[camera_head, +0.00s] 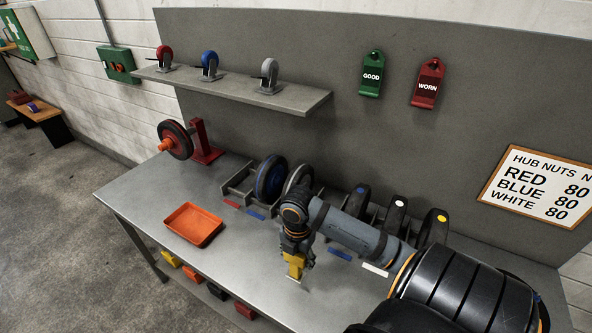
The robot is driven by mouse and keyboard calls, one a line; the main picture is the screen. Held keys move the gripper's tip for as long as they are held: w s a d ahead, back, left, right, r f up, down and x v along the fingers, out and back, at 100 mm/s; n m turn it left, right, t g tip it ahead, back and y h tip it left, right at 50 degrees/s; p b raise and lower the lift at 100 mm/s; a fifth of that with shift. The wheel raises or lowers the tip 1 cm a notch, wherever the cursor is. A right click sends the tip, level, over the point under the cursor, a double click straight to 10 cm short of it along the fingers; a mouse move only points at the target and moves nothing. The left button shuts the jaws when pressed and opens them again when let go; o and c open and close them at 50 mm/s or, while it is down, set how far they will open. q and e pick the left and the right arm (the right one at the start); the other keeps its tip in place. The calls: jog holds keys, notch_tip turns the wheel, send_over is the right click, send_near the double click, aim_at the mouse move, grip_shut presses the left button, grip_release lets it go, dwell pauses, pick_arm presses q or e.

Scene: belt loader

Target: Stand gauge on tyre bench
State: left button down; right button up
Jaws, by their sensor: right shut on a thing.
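My right arm comes in from the lower right, over the grey tyre bench (150,208). Its gripper (296,252) points down at the middle of the bench and is shut on a yellow gauge (295,265). The gauge is held roughly upright, with a thin pale tip at its lower end. I cannot tell whether that tip touches the bench top. The gripper's fingers hide the gauge's upper part. My left gripper is not in view.
An orange tray (192,225) lies at the left of the bench. Behind my gripper stand racked wheels, one with a blue hub (271,178). A red stand (204,142) holds a wheel at the back left. A shelf (240,92) with several castors hangs above. Bare bench lies between tray and gripper.

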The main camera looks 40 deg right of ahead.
jog(key=f, duration=0.2)
jog(key=w+d+f+p, duration=0.1)
jog(key=f, duration=0.1)
jog(key=w+f, duration=0.1)
jog(key=f, duration=0.1)
jog(key=shift+w+d, duration=0.15)
jog(key=shift+d, duration=0.2)
jog(key=shift+f, duration=0.25)
jog(key=shift+f, duration=0.1)
jog(key=o, duration=1.4)
jog(key=shift+c, duration=0.2)
